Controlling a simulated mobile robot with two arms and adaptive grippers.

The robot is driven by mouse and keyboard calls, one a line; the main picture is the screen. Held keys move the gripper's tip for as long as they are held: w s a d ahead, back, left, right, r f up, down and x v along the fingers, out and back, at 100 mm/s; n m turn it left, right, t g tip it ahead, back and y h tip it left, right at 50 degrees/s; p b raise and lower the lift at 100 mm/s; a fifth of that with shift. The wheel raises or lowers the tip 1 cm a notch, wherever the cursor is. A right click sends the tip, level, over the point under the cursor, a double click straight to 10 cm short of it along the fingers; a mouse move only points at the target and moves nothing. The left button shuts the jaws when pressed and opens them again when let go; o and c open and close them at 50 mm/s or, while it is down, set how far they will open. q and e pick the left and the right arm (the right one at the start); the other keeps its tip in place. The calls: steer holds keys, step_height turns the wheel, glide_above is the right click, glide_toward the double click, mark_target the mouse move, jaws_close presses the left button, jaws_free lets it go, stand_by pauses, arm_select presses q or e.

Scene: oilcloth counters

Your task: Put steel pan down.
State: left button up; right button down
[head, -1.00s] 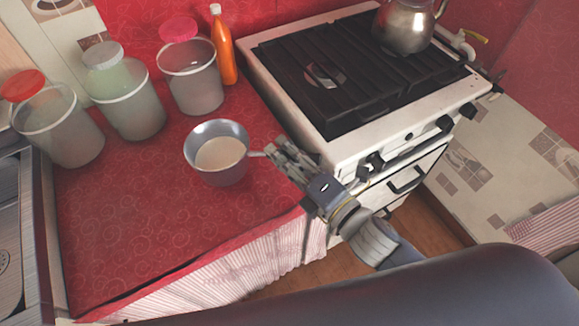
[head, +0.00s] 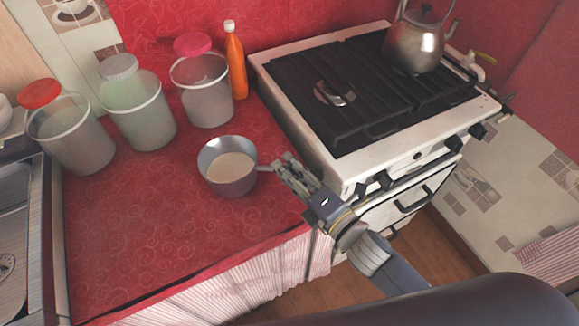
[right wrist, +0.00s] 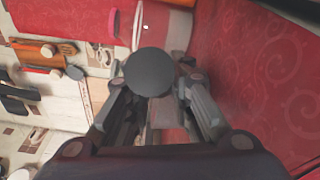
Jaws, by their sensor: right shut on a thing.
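The steel pan (head: 231,185) is a small grey pot with a pale inside. It is upright over the red counter, left of the stove, with its handle pointing right. I cannot tell whether its base touches the cloth. My right gripper (head: 282,170) is shut on the handle, and its fingers hide most of it. In the right wrist view a dark round shape (right wrist: 150,72) sits between the fingers (right wrist: 152,98); which part of the pan it is, I cannot tell. My left gripper is not in view.
Jars with red (head: 40,93), grey (head: 118,67) and pink (head: 193,45) lids line the back of the red counter (head: 130,230), beside an orange bottle (head: 236,65). The stove (head: 370,155) with a kettle (head: 413,45) stands right. The counter's front left is clear.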

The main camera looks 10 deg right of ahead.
steer(key=c, duration=1.4)
jaws_free()
steer(key=shift+r, duration=0.1)
steer(key=shift+s+d, duration=0.1)
steer(key=shift+s, duration=0.15)
steer(key=b+v, duration=0.2)
steer(key=v, duration=0.9)
steer(key=shift+s+d, duration=0.15)
steer(key=shift+s, duration=0.1)
